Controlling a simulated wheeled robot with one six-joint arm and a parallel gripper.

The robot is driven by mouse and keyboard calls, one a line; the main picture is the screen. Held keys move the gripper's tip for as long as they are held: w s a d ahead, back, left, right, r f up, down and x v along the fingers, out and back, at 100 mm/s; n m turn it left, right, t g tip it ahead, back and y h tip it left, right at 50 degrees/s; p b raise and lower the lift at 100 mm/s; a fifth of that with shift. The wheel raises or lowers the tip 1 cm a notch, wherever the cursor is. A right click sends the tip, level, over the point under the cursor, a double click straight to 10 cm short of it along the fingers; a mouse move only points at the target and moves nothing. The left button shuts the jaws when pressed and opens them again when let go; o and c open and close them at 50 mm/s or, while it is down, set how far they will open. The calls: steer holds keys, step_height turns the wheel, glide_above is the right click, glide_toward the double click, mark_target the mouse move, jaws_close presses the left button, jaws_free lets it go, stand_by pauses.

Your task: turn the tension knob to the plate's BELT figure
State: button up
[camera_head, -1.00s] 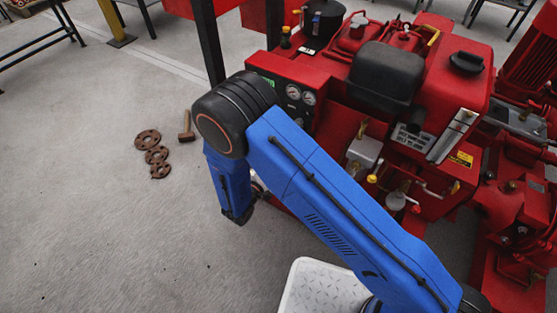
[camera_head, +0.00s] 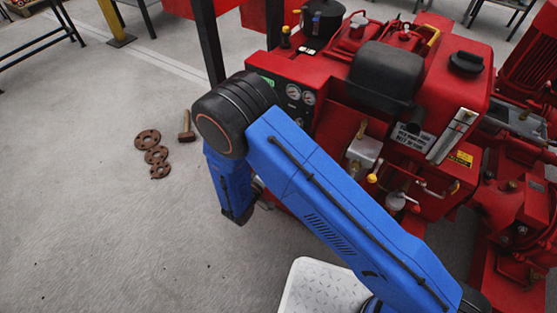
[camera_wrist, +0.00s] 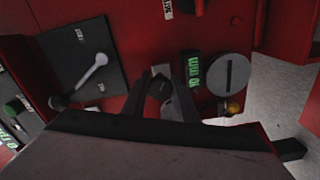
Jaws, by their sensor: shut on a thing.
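In the wrist view, my gripper (camera_wrist: 161,80) is shut on a small dark round knob (camera_wrist: 159,90), with one finger on either side of it. The knob sits on a red panel face, and the fingers and shadow hide part of it. Just right of it is a green lit readout (camera_wrist: 193,76), turned in the picture, that seems to read 10 mm. Right of that is a grey disc (camera_wrist: 229,74) with a dark slot. I cannot make out a plate with a BELT figure. In the head view my arm hides the gripper and knob.
A dark plate with a pale lever (camera_wrist: 93,72) lies left of my fingers. A small amber part (camera_wrist: 233,107) sits below the disc. The red pumpset (camera_head: 455,70) fills the head view's right side. Rusty flanges (camera_head: 155,155) and a mallet (camera_head: 187,128) lie on open floor.

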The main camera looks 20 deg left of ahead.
steer(key=shift+f+m, duration=0.1)
steer(key=shift+m, duration=0.3)
steer(key=o, duration=1.1)
steer(key=shift+c, duration=0.2)
steer(key=shift+s, duration=0.15)
steer(key=v, duration=1.7)
steer(key=shift+s, duration=0.1)
